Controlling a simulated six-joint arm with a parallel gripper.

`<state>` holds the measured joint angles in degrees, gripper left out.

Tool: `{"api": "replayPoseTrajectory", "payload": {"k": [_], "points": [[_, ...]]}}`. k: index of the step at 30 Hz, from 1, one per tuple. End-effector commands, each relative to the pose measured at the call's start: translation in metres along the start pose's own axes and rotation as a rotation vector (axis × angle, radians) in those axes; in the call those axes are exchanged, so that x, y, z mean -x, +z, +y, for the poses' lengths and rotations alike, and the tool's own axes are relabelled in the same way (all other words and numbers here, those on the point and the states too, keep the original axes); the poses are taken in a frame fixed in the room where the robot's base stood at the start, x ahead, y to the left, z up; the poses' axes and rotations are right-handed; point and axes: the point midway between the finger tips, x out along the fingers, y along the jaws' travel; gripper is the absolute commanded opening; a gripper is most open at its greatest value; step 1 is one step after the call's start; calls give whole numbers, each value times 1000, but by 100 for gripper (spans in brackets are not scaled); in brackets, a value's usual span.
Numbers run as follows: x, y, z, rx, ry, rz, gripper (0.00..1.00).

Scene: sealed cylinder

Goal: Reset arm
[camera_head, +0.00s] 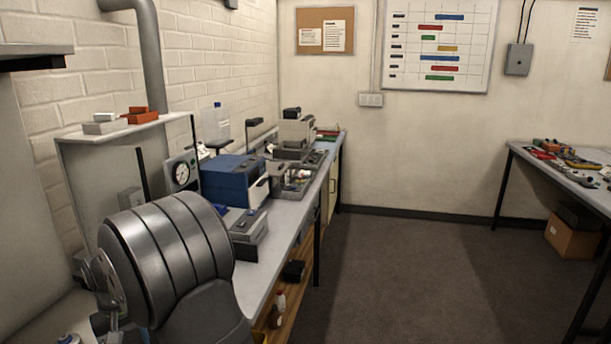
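My gripper is not in view, and I can make out no fingers of it. A large dark grey ribbed metal drum (172,252) fills the lower left foreground, lying on its side with a flanged end facing left. A smooth dark grey rounded part sits against its lower right. I cannot tell whether the drum is a thing of the place or a part of my arm.
A long workbench (283,222) runs along the left wall, holding a blue box machine (228,180), a round gauge (182,173) and a clear bottle (215,123). A second table (560,172) with tools stands at right, a cardboard box (570,236) below. The floor between is clear.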

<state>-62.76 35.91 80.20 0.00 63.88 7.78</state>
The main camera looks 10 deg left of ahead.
Motion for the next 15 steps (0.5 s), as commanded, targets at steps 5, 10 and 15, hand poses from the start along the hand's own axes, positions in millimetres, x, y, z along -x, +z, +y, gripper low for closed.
{"api": "replayPoseTrajectory", "payload": {"k": [5,10,15], "points": [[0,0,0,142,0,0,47],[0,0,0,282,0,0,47],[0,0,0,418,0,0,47]]}}
